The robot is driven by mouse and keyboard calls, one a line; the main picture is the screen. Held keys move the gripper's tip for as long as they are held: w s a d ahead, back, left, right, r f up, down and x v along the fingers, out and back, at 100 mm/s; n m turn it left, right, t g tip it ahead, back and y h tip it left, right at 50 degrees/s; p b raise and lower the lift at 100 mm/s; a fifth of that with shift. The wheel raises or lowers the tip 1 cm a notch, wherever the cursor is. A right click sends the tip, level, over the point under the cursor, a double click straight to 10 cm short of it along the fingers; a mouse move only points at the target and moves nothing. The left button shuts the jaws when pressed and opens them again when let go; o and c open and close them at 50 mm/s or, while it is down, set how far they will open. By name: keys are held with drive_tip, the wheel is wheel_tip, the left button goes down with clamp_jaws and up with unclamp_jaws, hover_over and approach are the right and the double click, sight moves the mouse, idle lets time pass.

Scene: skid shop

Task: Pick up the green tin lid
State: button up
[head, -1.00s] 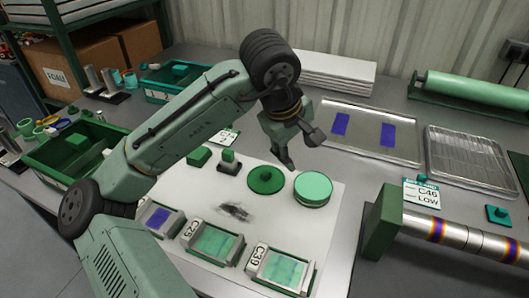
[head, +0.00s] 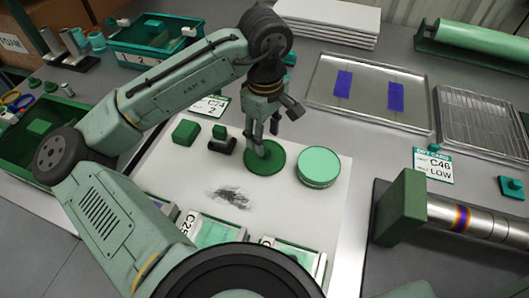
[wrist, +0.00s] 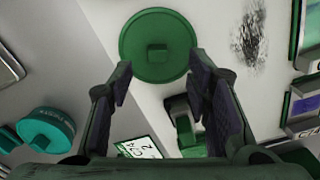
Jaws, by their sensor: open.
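The green tin lid (head: 273,163) is a dark green disc lying flat on the white sheet. In the wrist view the lid (wrist: 140,32) shows a small square knob (wrist: 158,52) at its middle. My gripper (head: 262,147) points down over the lid, its fingers partly covering it in the head view. In the wrist view my gripper (wrist: 160,72) is open and empty, with a fingertip on either side of the lid's near edge. I cannot tell the exact height between the fingertips and the lid. A light green round tin (head: 318,164) stands right of the lid.
A small black-based green stamp (head: 221,140) and a green block (head: 186,132) stand left of the lid. A dark smudge (head: 229,196) marks the white sheet. A metal tray (head: 390,122) lies behind, and a green-ended roller (head: 400,209) stands at right.

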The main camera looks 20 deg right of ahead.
drive_tip(key=shift+w+f+p, duration=0.2)
drive_tip(key=shift+f+p, duration=0.2)
drive_tip(key=shift+f, duration=2.25)
drive_tip(key=c, duration=1)
drive_tip(key=shift+c, duration=0.2)
drive_tip(key=shift+r, duration=0.1)
